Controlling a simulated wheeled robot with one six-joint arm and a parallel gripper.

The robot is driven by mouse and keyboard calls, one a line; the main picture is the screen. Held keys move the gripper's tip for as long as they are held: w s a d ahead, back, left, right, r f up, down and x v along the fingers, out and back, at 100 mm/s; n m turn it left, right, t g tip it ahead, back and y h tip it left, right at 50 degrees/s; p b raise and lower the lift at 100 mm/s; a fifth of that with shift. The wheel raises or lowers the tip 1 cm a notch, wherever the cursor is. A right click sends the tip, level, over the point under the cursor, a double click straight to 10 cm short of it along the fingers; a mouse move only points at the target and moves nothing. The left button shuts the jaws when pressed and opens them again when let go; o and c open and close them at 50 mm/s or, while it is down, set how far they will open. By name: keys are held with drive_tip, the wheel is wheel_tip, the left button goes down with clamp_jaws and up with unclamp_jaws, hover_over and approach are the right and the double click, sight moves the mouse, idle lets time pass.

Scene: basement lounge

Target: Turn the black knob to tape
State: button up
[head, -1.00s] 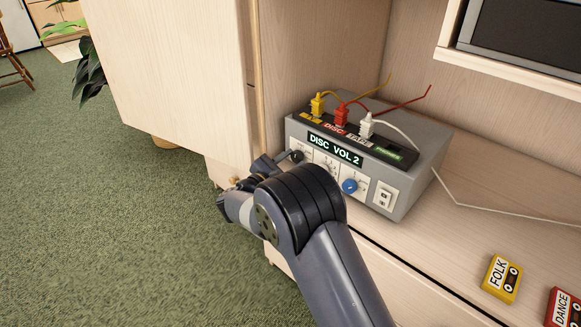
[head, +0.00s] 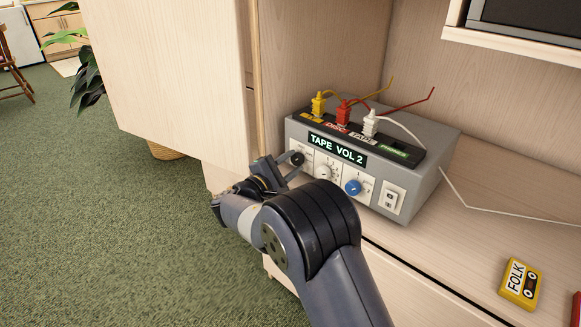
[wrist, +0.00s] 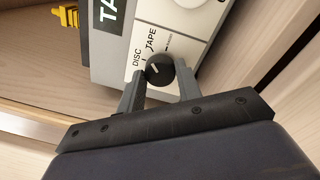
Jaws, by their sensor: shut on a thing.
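The grey stereo box (head: 425,180) stands on the wooden shelf, and its display (head: 337,149) reads "TAPE VOL 2". The black knob (head: 297,158) is at the left of its front panel. In the wrist view the black knob (wrist: 159,69) sits between the two fingers of my gripper (wrist: 157,84), which is shut on it. In the head view my gripper (head: 282,166) reaches the knob from the left, partly hidden behind my arm.
A white knob (head: 325,171), a blue knob (head: 353,187) and a switch (head: 391,198) sit right of the black knob. Yellow (head: 317,104), red (head: 343,113) and white (head: 371,122) plugs stand on top. A yellow FOLK cassette (head: 521,284) lies on the shelf.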

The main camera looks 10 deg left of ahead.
idle(0.3)
drive_tip(key=o, duration=1)
drive_tip(key=p+v, duration=0.3)
drive_tip(key=v, duration=0.7)
drive_tip(key=shift+s+a+p, duration=0.15)
drive_tip(key=shift+s+p, duration=0.15)
drive_tip(key=shift+s, duration=0.1)
drive_tip(key=shift+w, duration=0.1)
drive_tip(key=b+x, duration=0.3)
drive_tip(key=x, duration=0.7)
drive_tip(key=shift+w+d+b, duration=0.25)
drive_tip(key=shift+w+b, duration=0.1)
drive_tip(key=shift+b, duration=0.05)
drive_tip(key=shift+a+p, duration=0.1)
drive_tip(key=shift+p, duration=0.2)
drive_tip(key=shift+s, duration=0.1)
